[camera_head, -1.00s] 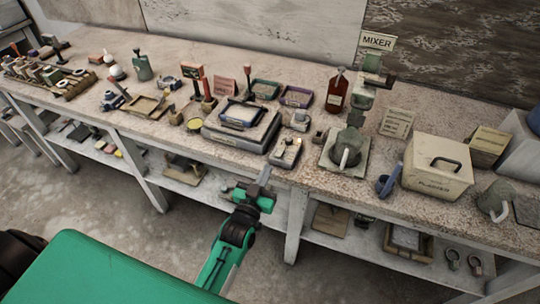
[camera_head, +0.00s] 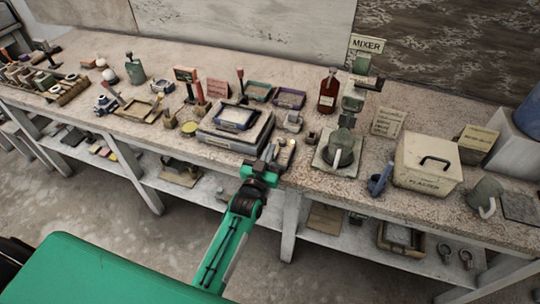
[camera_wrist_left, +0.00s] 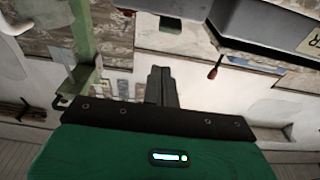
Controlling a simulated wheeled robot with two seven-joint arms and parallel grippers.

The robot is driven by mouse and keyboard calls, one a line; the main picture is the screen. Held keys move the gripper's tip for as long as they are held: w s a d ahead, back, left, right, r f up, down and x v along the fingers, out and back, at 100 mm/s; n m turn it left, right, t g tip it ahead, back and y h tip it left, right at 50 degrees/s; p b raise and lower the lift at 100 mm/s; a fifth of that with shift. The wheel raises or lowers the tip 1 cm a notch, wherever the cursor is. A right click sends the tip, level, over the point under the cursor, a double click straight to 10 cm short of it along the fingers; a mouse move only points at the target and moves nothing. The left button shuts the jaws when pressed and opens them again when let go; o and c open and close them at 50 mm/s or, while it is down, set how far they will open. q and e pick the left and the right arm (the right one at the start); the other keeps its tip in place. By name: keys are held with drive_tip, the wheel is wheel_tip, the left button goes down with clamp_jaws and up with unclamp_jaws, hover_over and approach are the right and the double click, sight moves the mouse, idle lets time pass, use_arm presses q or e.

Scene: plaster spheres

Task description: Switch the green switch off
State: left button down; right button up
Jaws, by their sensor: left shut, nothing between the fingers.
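A small pale switch box (camera_head: 285,149) sits at the front edge of the bench in the head view, just left of the mixer. Small knobs stand on it, but they are too small to tell which one is green or how it is set. My left gripper (camera_head: 269,153) is at the bench's front edge, at the left side of the box and partly in front of it. I cannot tell whether it touches. In the left wrist view its fingers (camera_wrist_left: 161,80) are shut together with nothing between them. My right gripper is not in view.
The mixer (camera_head: 342,150) with its sign stands right of the box. A scale-like tray block (camera_head: 231,134) is close on the left. A plaster bin (camera_head: 428,163) and a brown bottle (camera_head: 328,91) are further right and behind. A lower shelf (camera_head: 205,188) runs underneath.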

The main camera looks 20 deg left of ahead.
use_arm(q)
drive_tip(key=shift+w+r, duration=0.3)
drive_tip(key=shift+w, duration=0.6)
drive_tip(key=f, duration=0.1)
drive_tip(key=f+p, duration=0.1)
drive_tip(key=shift+s+f, duration=0.3)
drive_tip(key=shift+f, duration=0.1)
drive_tip(key=shift+s+f, duration=0.2)
drive_tip(key=shift+f, duration=0.55)
